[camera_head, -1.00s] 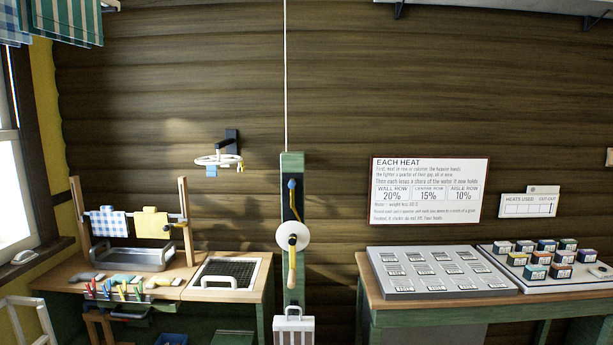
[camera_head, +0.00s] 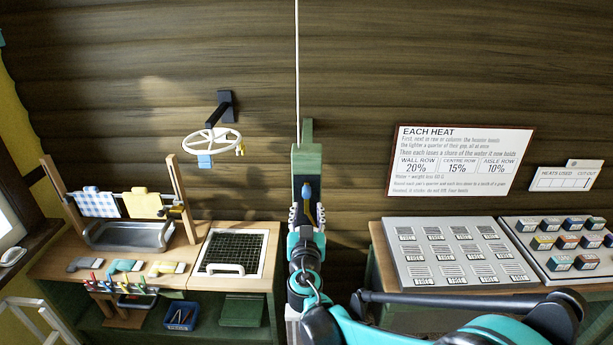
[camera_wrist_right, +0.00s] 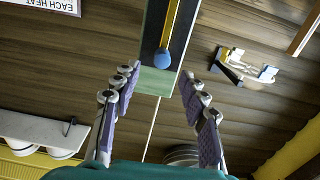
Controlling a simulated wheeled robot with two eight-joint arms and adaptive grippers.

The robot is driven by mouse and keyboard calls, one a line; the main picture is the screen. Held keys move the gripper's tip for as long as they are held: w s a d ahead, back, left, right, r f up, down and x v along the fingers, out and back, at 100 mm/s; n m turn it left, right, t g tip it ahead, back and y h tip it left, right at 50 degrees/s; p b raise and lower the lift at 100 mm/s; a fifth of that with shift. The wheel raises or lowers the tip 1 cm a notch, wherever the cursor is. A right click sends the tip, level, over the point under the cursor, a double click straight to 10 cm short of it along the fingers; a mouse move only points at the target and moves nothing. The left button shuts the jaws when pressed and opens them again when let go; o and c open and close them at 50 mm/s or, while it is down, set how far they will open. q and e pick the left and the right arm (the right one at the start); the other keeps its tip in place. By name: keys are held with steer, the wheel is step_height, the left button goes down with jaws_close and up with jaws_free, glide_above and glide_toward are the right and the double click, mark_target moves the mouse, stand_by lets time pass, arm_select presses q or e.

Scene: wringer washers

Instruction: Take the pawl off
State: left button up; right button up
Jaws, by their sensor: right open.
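A blue-tipped yellow lever, which may be the pawl, is on a dark plate (camera_wrist_right: 180,45) on the upright green post (camera_head: 305,160). Its blue knob (camera_head: 307,190) shows above my right gripper (camera_head: 307,213). In the right wrist view the blue knob (camera_wrist_right: 163,60) lies between the lines of my open right fingers (camera_wrist_right: 160,80), near their tips, with a gap on each side. I see no contact. My right gripper and arm hide the lower post, including the white disc, in the head view. My left gripper is not in view.
A white handwheel (camera_head: 211,142) juts from the wall left of the post, with a cord (camera_head: 297,70) above the post. Left is a bench with a metal basin (camera_head: 130,236) and grate (camera_head: 230,250). Right is a table with a grey card board (camera_head: 400,268) and small boxes.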

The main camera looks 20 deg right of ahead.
mark_target(306, 195)
steer(key=x, duration=0.8)
steer(key=shift+a+r, duration=0.15)
steer(key=shift+c, duration=0.2)
jaws_close()
